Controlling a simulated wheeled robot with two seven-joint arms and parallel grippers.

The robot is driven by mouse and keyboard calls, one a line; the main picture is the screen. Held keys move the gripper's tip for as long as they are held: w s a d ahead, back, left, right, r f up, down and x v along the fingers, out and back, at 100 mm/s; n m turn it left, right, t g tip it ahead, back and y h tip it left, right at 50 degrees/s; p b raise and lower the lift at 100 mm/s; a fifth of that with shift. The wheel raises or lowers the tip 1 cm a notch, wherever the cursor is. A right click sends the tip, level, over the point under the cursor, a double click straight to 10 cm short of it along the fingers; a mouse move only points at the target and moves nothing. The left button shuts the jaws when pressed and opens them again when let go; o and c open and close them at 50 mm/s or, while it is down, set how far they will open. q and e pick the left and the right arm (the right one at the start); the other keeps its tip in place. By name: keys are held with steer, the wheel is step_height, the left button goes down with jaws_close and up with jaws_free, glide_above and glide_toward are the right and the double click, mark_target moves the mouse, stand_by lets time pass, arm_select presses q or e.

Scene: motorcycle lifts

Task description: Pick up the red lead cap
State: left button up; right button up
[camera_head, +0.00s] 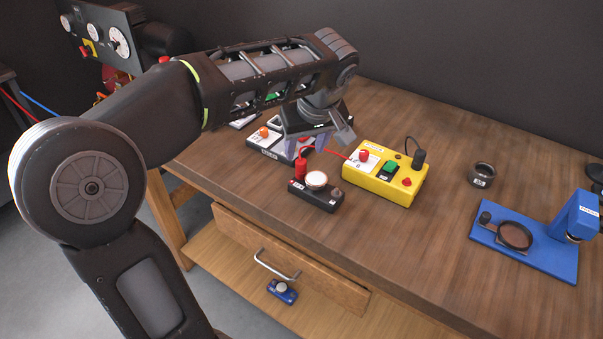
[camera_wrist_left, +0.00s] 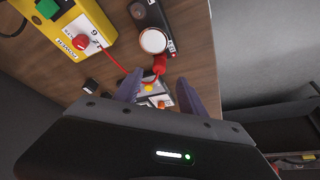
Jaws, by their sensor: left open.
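The red lead cap (camera_head: 301,168) stands at the left end of a small black box (camera_head: 322,199) with a round white button. A red lead runs from it to the yellow box (camera_head: 383,178). In the left wrist view the red lead cap (camera_wrist_left: 159,65) shows just beyond the fingertips, near the black box (camera_wrist_left: 151,15). My left gripper (camera_head: 308,143) is open and empty, pointing down behind and above the cap in the head view. Its purple fingers (camera_wrist_left: 158,86) are apart in the wrist view. The cap is not between them. My right gripper is not in view.
A grey-and-black box with an orange knob (camera_head: 264,132) lies behind my left gripper. A dark cup (camera_head: 482,174) and a blue stand (camera_head: 520,245) are to the right. The wooden bench (camera_head: 420,260) is clear in front. A blue item (camera_head: 282,291) sits below the drawer.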

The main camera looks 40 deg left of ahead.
mark_target(302, 162)
arm_select(q)
steer(key=shift+x, duration=1.25)
steer(key=p+x, duration=0.1)
steer(key=x, duration=0.4)
steer(key=shift+f+p, duration=0.15)
steer(key=shift+p, duration=0.2)
jaws_close()
